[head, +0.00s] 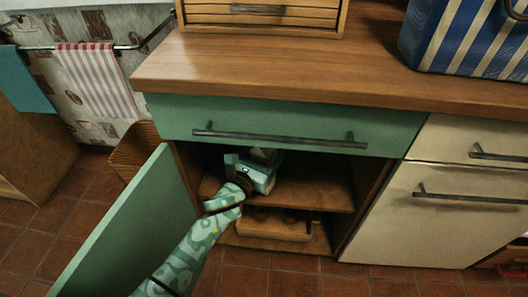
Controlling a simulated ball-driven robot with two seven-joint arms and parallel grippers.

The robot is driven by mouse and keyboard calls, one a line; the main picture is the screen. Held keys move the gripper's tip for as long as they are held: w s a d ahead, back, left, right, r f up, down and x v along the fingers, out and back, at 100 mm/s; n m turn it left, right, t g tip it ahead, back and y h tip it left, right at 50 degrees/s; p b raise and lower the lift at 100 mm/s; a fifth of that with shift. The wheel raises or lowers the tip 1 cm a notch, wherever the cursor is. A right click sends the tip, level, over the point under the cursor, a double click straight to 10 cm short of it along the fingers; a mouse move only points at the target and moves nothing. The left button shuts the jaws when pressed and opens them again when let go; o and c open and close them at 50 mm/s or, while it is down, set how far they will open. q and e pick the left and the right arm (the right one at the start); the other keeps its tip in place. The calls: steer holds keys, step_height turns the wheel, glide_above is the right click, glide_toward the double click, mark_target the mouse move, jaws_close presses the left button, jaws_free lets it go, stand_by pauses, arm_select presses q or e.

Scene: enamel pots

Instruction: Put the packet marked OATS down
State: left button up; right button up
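My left gripper (256,168) reaches into the open lower cabinet, just above its upper shelf (325,190). My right gripper is not in view.
The green cabinet door (135,225) stands open at the left. A green drawer (285,122) is shut above the opening. A wooden box (272,225) sits on the lower level. The upper shelf is bare to the right. A striped bag (470,40) stands on the worktop (300,70).

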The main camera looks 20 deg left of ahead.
arm_select(q)
steer(key=shift+r, duration=0.2)
steer(key=s, duration=0.2)
steer(key=s+p, duration=0.1)
steer(key=s, duration=0.1)
steer(key=s+p, duration=0.1)
steer(key=s, duration=0.2)
steer(key=shift+a, duration=0.35)
steer(key=s, duration=0.3)
steer(key=s+p, duration=0.1)
steer(key=s, duration=0.1)
steer(key=shift+a+f, duration=0.1)
steer(key=shift+a, duration=0.25)
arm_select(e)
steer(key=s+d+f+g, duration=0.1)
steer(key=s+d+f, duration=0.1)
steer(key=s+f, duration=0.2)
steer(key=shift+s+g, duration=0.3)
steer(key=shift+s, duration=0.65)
